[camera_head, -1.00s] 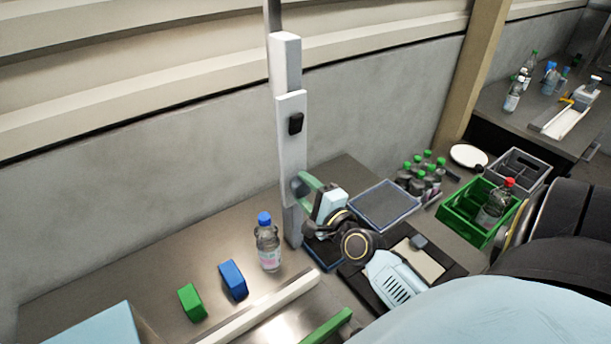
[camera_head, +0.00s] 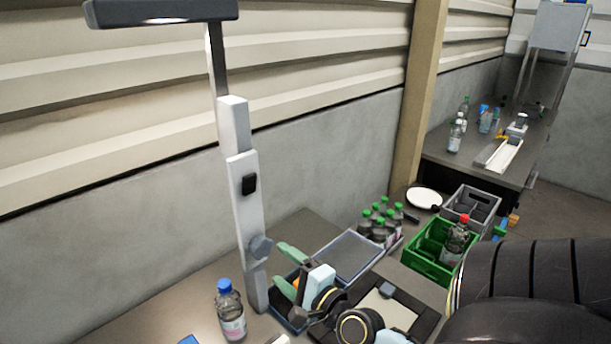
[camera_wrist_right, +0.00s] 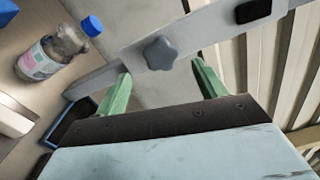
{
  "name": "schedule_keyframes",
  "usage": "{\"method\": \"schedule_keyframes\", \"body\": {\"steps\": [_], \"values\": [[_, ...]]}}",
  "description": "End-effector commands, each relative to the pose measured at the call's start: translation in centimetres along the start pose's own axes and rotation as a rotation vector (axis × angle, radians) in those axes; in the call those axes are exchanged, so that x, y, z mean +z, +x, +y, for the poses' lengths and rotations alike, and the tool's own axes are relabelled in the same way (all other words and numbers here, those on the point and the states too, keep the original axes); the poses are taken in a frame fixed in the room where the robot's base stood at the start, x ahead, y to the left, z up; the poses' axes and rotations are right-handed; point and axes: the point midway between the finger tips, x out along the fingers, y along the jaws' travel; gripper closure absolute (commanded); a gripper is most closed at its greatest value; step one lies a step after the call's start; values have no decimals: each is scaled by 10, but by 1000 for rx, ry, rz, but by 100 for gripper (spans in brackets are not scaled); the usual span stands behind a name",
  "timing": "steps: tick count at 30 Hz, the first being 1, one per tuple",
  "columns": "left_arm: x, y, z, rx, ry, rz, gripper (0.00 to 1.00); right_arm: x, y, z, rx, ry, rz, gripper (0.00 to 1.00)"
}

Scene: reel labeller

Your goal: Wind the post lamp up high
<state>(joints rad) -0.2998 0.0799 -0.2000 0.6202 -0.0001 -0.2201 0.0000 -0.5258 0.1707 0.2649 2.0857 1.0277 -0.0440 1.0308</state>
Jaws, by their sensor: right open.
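The post lamp has a pale grey post (camera_head: 242,195) standing upright at the bench's back, with sliding sections and a dark lamp head (camera_head: 165,11) high at the top left. A grey star-shaped knob (camera_head: 260,249) sits low on the post; a black block (camera_head: 249,184) sits above it. My right gripper (camera_head: 283,267) is open and empty, just right of the knob. In the right wrist view, the knob (camera_wrist_right: 160,53) lies ahead of and between the green fingertips, which appear clear of it. My left gripper is not in view.
A blue-capped bottle (camera_head: 230,312) stands left of the post's foot. A shallow blue-rimmed tray (camera_head: 350,257), green-capped bottles (camera_head: 382,218), a green crate (camera_head: 430,255) and a grey crate (camera_head: 471,208) are to the right. The wall is behind the post.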

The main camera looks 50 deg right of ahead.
Motion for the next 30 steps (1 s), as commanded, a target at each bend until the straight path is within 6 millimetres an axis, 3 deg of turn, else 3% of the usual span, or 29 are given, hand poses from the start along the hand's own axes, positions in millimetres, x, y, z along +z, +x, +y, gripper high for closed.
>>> {"method": "schedule_keyframes", "body": {"steps": [6, 12, 26, 30], "values": [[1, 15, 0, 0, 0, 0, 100, 0, -40, 2, 3, -1, -1, 29], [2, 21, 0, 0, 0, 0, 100, 0, -59, 1, 1, -1, 0, 29], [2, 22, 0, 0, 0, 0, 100, 0, -64, 0, 0, -1, 0, 29], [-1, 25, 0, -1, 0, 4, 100, -3, -64, 12, 19, -21, 5, 29]]}}
